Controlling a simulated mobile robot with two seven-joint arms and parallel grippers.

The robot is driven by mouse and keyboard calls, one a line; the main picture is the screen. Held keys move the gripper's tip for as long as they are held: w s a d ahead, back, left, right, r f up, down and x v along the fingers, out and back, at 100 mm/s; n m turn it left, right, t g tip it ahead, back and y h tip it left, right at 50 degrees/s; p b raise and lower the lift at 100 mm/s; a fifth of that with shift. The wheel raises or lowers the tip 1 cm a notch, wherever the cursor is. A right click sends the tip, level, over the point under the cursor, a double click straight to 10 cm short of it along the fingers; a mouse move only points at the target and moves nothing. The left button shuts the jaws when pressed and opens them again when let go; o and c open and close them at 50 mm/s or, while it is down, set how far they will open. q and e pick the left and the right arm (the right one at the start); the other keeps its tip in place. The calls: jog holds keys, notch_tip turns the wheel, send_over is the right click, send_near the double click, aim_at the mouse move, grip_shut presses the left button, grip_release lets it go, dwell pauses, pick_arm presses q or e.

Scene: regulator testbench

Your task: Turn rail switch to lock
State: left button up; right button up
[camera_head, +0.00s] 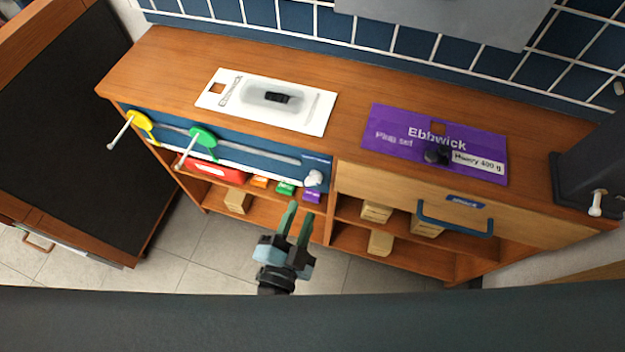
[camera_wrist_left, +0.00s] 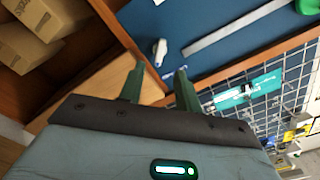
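The rail switch, a small white knob (camera_head: 313,178), sits at the right end of the grey rail on the blue panel (camera_head: 240,150) of the wooden bench. In the left wrist view the white knob (camera_wrist_left: 159,50) shows just beyond my fingertips, roughly in line with the gap between them. My left gripper (camera_head: 299,212) is below and in front of the knob, apart from it. Its green fingers (camera_wrist_left: 160,72) are parted with nothing between them. My right gripper is not in view.
Yellow (camera_head: 140,121) and green (camera_head: 202,138) handles sit along the rail left of the knob. A red box (camera_head: 210,170) and small coloured tags lie under the panel. A drawer with a blue handle (camera_head: 455,222) is to the right. The tiled floor in front is clear.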

aim_at(311, 185)
pick_arm(q)
jog(key=shift+b+x, duration=0.5)
jog(key=shift+x, duration=3.35)
grip_shut()
